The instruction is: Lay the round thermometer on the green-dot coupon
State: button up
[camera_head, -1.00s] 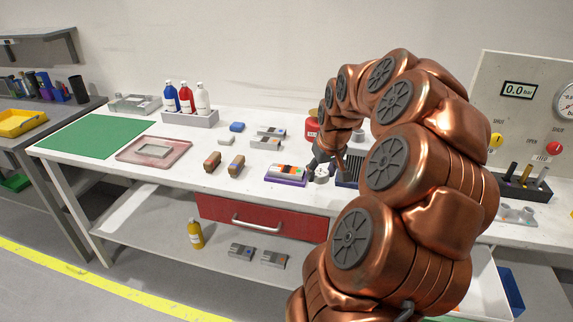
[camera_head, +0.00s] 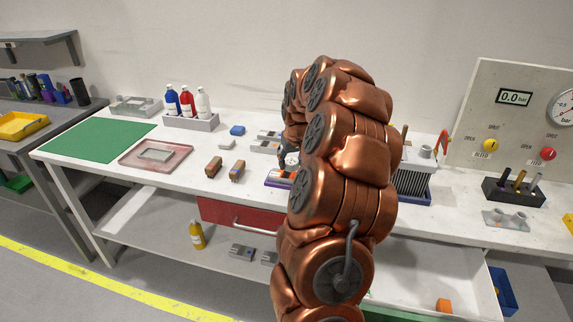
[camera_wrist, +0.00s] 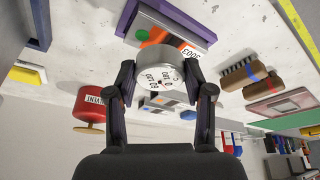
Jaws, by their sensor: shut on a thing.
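The round thermometer (camera_wrist: 160,77) is a grey disc with a white printed face. In the wrist view my gripper (camera_wrist: 160,84) is shut on it, one finger on each side. Beyond it is a coupon (camera_wrist: 185,28) with an orange patch and a "3003" label, in a purple tray (camera_wrist: 187,14). A small green mark shows on the coupon. The thermometer overlaps the coupon's near edge in this view; I cannot tell whether they touch. In the head view my arm hides most of the gripper and the tray, whose left end (camera_head: 275,182) shows.
Two brown-handled brushes (camera_head: 213,167) lie left of the tray, with grey blocks (camera_head: 266,143) behind. A finned block (camera_head: 415,180) stands to the right. A red container (camera_wrist: 95,108) shows in the wrist view.

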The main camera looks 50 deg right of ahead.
aim_at(288, 161)
jog(key=shift+w+d, duration=0.15)
jog(key=shift+w, duration=1)
jog(key=shift+f+p, duration=0.9)
jog(key=shift+f, duration=0.95)
jog(key=shift+f, duration=0.2)
jog(key=o, duration=1.2)
jog(key=shift+r, duration=0.1)
